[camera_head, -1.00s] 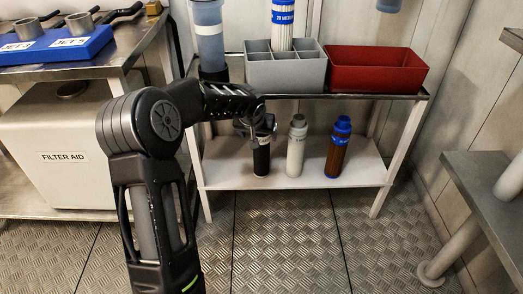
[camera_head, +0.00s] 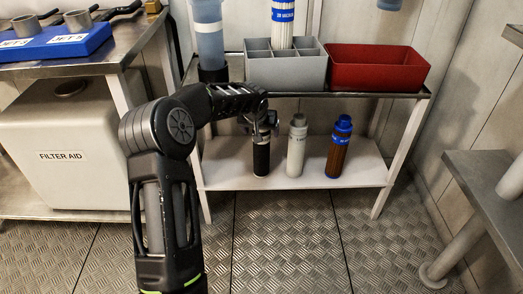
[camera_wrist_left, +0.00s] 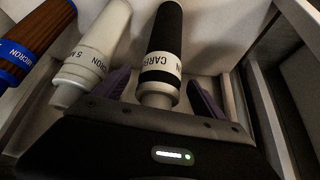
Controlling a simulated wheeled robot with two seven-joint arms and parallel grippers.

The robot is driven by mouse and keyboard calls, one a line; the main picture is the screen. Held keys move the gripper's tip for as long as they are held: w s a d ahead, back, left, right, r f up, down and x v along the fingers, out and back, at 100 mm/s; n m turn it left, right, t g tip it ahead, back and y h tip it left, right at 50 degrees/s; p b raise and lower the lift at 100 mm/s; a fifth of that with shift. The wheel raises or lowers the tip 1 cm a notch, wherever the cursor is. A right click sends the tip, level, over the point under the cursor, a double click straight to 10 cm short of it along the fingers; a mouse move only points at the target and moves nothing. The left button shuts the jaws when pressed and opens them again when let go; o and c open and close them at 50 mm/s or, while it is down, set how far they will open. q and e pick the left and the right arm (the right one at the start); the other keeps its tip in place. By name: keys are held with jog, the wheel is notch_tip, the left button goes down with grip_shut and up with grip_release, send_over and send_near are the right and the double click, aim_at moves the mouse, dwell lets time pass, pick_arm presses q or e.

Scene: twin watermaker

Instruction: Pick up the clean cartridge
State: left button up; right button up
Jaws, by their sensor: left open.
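My left gripper (camera_head: 262,124) is open at the top end of a black cartridge (camera_head: 261,158) that stands upright on the lower shelf. In the left wrist view the black cartridge (camera_wrist_left: 166,35), with a white band reading "CARB…", has its pale end between the two open purple-grey fingers (camera_wrist_left: 160,95). No grip on it shows. A white cartridge (camera_head: 296,150), labelled "5 M…" in the left wrist view (camera_wrist_left: 93,47), stands beside it. A brown cartridge with blue ends (camera_head: 338,150) stands further right. A white pleated cartridge with a blue "20 MICRON" band (camera_head: 283,18) stands in the grey bin. My right gripper is not in view.
The divided grey bin (camera_head: 285,74) and an empty-looking red bin (camera_head: 376,70) sit on the upper shelf, close above my left gripper. A blue-grey housing (camera_head: 209,40) stands left of them. The lower shelf (camera_head: 225,175) is clear at its right end.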

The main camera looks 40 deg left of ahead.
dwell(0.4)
pick_arm(q)
grip_shut()
dwell(0.8)
jog(key=shift+r, duration=0.1)
